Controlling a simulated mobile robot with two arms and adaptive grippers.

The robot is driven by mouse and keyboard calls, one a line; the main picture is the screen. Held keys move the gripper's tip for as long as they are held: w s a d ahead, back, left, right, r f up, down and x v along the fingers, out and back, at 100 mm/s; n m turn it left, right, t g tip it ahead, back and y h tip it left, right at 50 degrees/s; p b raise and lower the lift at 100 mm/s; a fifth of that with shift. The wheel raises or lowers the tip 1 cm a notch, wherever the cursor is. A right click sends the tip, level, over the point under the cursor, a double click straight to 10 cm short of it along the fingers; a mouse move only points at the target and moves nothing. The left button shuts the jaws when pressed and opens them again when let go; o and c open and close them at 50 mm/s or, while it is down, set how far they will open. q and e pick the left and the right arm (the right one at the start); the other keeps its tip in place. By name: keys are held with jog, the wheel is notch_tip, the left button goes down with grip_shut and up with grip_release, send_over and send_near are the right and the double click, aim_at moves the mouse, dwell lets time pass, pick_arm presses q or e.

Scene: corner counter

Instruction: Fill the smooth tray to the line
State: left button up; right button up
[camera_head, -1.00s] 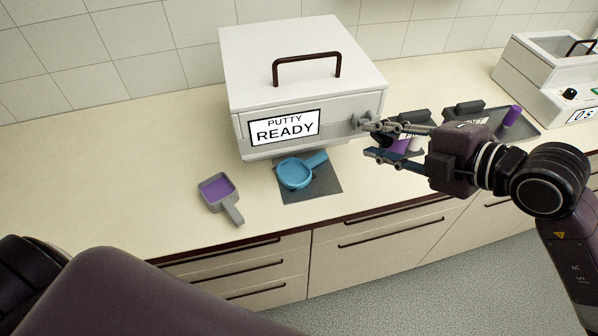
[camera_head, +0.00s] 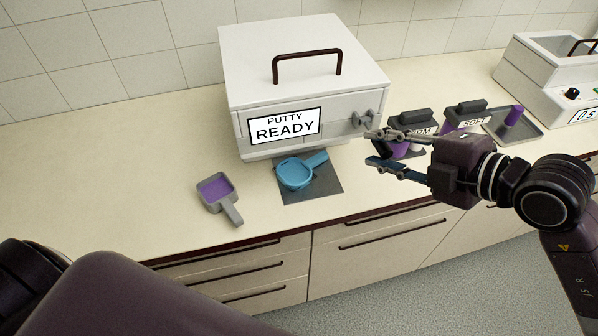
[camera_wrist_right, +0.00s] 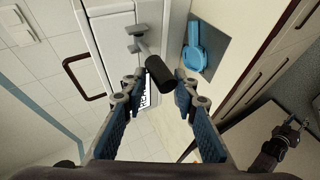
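A round blue tray (camera_head: 296,174) with a handle sits on a dark mat (camera_head: 325,190), below the white machine's front; it looks empty. A grey square tray (camera_head: 222,210) holding purple putty (camera_head: 216,188) stands left of it. I cannot tell which tray is called smooth, and no fill line can be made out. The white machine (camera_head: 290,60) reads "PUTTY READY". My right gripper (camera_head: 370,148) is open at the machine's front right corner. In the right wrist view, the machine's black lever handle (camera_wrist_right: 160,73) lies just ahead of its open fingers. My left gripper (camera_wrist_right: 292,130) shows small there.
Holders marked FIRM (camera_head: 420,131) and SOFT (camera_head: 474,122) with purple pieces stand right of the machine. A grey tray (camera_head: 531,130) with a purple cylinder (camera_head: 513,115) and another white device (camera_head: 560,80) stand further right. The left counter is clear.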

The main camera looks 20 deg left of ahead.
jog(key=shift+s+d+f+b, duration=0.3)
jog(key=shift+f+b, duration=0.2)
jog(key=shift+f, duration=0.2)
jog(key=shift+s+d+f+b, duration=0.2)
jog(key=shift+s+f+b, duration=0.1)
jog(key=shift+f+b, duration=0.3)
jog(key=shift+s+d+f+b, duration=0.3)
jog(key=shift+f+b, duration=0.1)
jog(key=shift+f, duration=0.35)
jog(key=shift+a+r, duration=0.1)
jog(key=shift+r, duration=0.1)
dwell(3.1)
